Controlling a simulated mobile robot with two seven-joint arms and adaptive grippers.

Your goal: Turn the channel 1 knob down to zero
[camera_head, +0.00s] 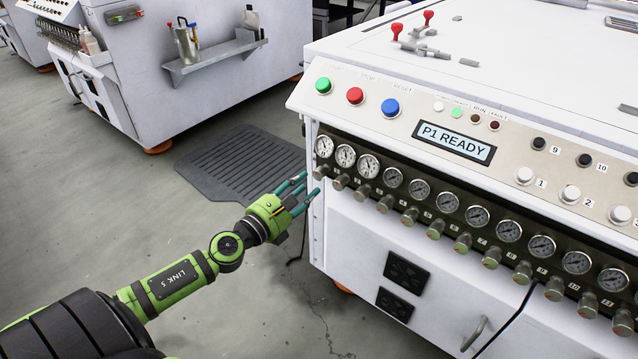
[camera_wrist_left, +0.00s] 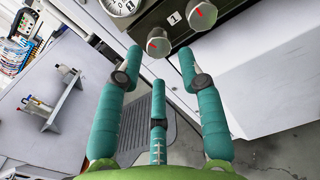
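My left gripper (camera_head: 298,190) is just left of the machine's front corner, below the gauge row. In the left wrist view its teal fingers (camera_wrist_left: 161,62) are spread, with nothing between them. The leftmost knob (camera_head: 321,171), a small grey cylinder, sits below the first round gauge (camera_head: 324,146). In the wrist view this knob (camera_wrist_left: 158,44) has a red mark and lies just beyond the fingertips, apart from them as far as I can tell. A "1" plate (camera_wrist_left: 174,18) sits between it and a second knob (camera_wrist_left: 203,15). My right gripper is out of view.
The white machine (camera_head: 350,240) carries several more gauges and knobs to the right. Above are push buttons (camera_head: 355,96) and a display (camera_head: 455,142) reading "P1 READY". A dark floor mat (camera_head: 240,165) lies behind my gripper. Open floor lies left of the machine.

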